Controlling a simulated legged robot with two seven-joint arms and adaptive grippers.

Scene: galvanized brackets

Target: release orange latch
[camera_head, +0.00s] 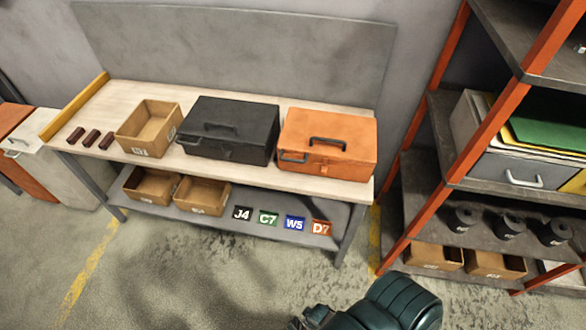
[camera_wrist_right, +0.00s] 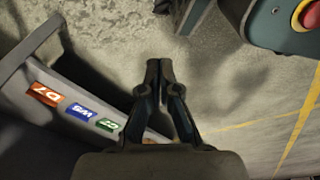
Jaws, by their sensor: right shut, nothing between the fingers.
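An orange case (camera_head: 345,135) stands shut near the right end of the workbench, with a dark handle (camera_head: 327,143) on its lid. A small latch plate (camera_head: 325,163) shows on its front face, too small to tell its state. A second dark handle (camera_head: 292,158) sits at its front left. My right gripper shows in the right wrist view (camera_wrist_right: 157,68) with both fingertips together and nothing between them, away from the case, over the floor beside the bench's lower shelf. My right arm is at the bottom of the head view. My left gripper is not in view.
A black case (camera_head: 235,125) stands left of the orange one, then an open cardboard box (camera_head: 150,125). The lower shelf (camera_head: 215,222) holds boxes and labels J4, C7, W5 and D7. An orange-framed rack (camera_head: 430,175) stands at the right. Floor before the bench is clear.

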